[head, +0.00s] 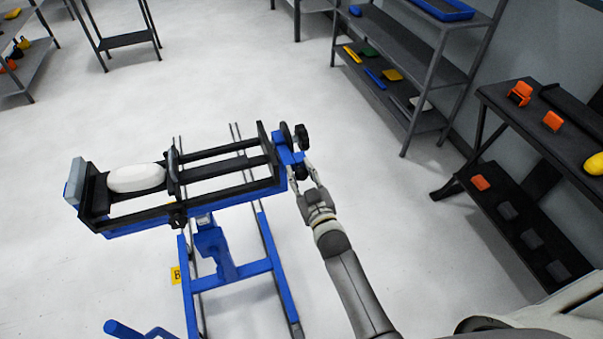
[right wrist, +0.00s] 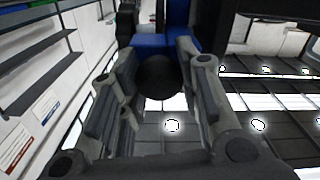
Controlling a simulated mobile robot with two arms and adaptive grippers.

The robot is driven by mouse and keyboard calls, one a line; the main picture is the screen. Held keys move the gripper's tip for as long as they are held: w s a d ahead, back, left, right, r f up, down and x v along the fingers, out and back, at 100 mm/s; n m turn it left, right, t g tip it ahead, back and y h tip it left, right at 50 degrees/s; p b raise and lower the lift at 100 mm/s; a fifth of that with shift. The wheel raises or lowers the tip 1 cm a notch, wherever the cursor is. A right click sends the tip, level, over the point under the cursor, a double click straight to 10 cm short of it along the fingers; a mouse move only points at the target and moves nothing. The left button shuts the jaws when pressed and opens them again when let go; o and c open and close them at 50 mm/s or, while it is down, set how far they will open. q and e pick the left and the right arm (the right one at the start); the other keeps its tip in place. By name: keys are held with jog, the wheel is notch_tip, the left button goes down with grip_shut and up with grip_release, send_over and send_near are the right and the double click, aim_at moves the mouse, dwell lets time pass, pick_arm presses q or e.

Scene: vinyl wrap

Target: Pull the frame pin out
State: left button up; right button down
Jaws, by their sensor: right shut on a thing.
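The frame pin shows as a dark round knob (head: 300,172) at the right end of the blue and black frame (head: 240,192). In the right wrist view the knob (right wrist: 160,76) sits between the fingers, just below a blue block of the frame (right wrist: 165,40). My right gripper (head: 303,179) reaches in from below and is shut on the knob. The pin's shaft is hidden, so I cannot tell how deep it sits. My left gripper is in neither view.
A white oval object (head: 136,178) lies at the frame's left end. Black knobs (head: 301,137) stand just above the gripped one. Shelves (head: 400,70) and a dark table (head: 530,130) stand at the right. The floor (head: 400,230) between is clear.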

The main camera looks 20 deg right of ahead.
jog(key=shift+s+p, duration=0.6)
jog(key=shift+s, duration=0.8)
jog(key=shift+w+f, duration=0.1)
jog(key=shift+f, duration=0.05)
jog(key=c, duration=1.5)
grip_release()
jog(key=o, duration=0.5)
jog(key=shift+c, duration=0.2)
jog(key=s, duration=1.2)
jog(key=shift+s+d, duration=0.15)
jog(key=shift+d, duration=0.1)
